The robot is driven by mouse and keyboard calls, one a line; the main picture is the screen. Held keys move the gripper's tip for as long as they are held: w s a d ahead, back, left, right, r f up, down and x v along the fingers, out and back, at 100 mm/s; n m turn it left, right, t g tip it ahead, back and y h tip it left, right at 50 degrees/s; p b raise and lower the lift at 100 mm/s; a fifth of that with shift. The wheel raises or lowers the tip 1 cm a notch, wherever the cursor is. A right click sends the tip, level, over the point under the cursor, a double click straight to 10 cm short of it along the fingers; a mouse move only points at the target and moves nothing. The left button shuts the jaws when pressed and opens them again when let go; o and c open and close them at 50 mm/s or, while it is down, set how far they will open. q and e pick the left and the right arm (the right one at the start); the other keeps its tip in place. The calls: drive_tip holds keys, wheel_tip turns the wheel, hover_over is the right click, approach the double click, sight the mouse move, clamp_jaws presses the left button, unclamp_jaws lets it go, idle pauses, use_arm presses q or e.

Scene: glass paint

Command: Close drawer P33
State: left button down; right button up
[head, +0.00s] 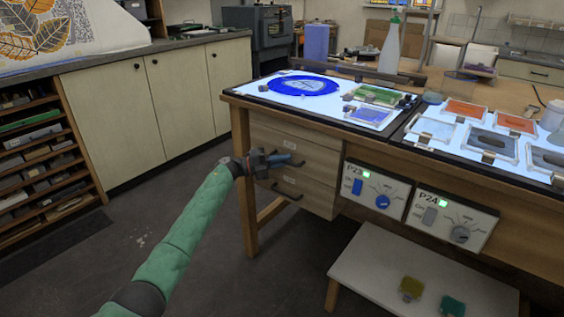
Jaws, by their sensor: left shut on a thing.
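Two wooden drawers sit one above the other under the left end of the light table: an upper drawer (316,158) and a lower drawer (316,196). Each has a small pale label, too small to read, so I cannot tell which is P33. My left gripper (275,160) is at the front of the upper drawer, shut on its dark handle, and partly covers it. The lower drawer's handle (287,191) is free, just below the gripper. Any gap at the upper drawer is too small to judge. My right gripper is not in view.
Two control panels, one with a blue knob (382,201) and one with a grey knob (460,234), are right of the drawers. A table leg (245,190) stands close by my left arm. A low white bench (385,270) is below right. The floor left of the drawers is clear.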

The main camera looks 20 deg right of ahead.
use_arm(q)
drive_tip(key=c, duration=1.8)
unclamp_jaws()
drive_tip(key=shift+d+r, duration=0.1)
drive_tip(key=shift+c, duration=0.2)
drive_tip(key=shift+o, duration=0.4)
drive_tip(key=shift+w+d, duration=0.1)
drive_tip(key=v, duration=0.8)
